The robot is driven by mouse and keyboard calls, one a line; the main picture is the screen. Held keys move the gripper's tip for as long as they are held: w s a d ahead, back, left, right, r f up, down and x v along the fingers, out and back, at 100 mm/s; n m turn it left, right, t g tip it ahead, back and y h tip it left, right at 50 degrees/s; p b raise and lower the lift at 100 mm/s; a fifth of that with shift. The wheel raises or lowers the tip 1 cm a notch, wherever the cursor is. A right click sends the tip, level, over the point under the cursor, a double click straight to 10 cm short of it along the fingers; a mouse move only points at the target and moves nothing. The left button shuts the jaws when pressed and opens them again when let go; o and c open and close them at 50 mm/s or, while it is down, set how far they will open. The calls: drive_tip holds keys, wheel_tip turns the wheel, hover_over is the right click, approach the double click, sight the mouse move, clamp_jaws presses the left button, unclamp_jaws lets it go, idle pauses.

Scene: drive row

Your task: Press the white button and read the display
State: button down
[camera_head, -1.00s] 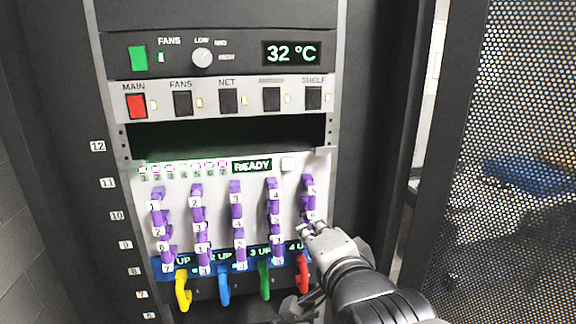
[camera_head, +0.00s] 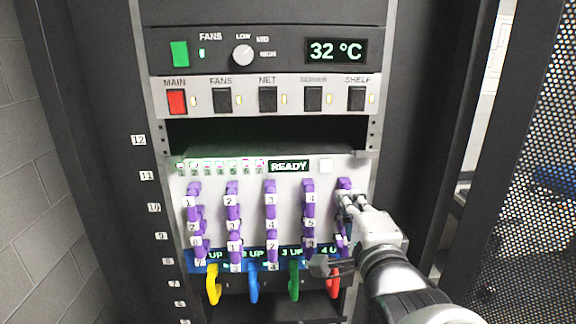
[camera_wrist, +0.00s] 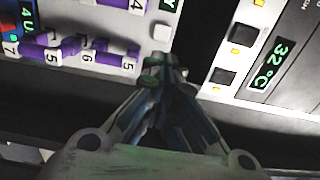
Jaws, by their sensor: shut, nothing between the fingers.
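The white button (camera_head: 326,166) is a small square near the upper right of the light grey panel. The dark display (camera_head: 289,166) just left of it reads READY. My gripper (camera_head: 350,199) is shut and empty, below and right of the button in the head view, in front of the rightmost column of purple cables. It covers part of that column. In the wrist view my shut fingertips (camera_wrist: 165,70) appear close to the button (camera_wrist: 162,32), with a gap in the picture. I cannot tell the depth between them.
Purple cables with number tags (camera_head: 270,200) hang in columns below the display. A switch strip (camera_head: 290,101) with a red MAIN switch (camera_head: 177,102) and a 32 °C display (camera_head: 336,51) are above. A perforated door (camera_head: 540,200) stands at right.

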sight(332, 167)
drive_tip(key=w+p, duration=0.2)
drive_tip(key=w, duration=0.9)
drive_tip(key=shift+w, duration=0.55)
